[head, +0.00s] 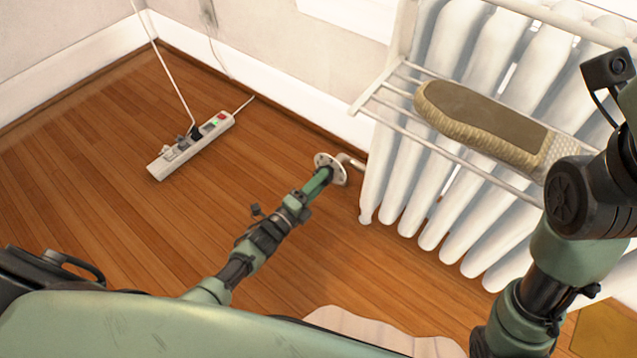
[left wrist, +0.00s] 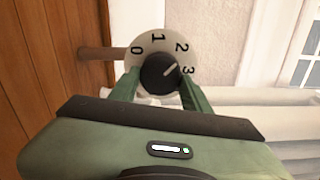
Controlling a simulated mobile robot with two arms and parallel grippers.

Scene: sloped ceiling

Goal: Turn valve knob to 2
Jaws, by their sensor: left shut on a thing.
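The valve is a pale round dial marked 0 to 3, with a dark knob (left wrist: 160,72) at its centre in the left wrist view. The knob's white pointer line slants up and right, between the 2 and the 3. My left gripper (left wrist: 160,88) is shut on the knob, one green finger on each side. In the head view the valve dial (head: 331,163) sits at the radiator pipe, and my left gripper (head: 322,178) reaches it; the numbers cannot be read there. My right arm shows at the right, but its gripper is out of view.
A white radiator (head: 440,200) stands right of the valve, with a wire rack (head: 395,97) on it holding a shoe (head: 480,112) sole up. A power strip (head: 190,145) with cords lies on the wooden floor (head: 90,180).

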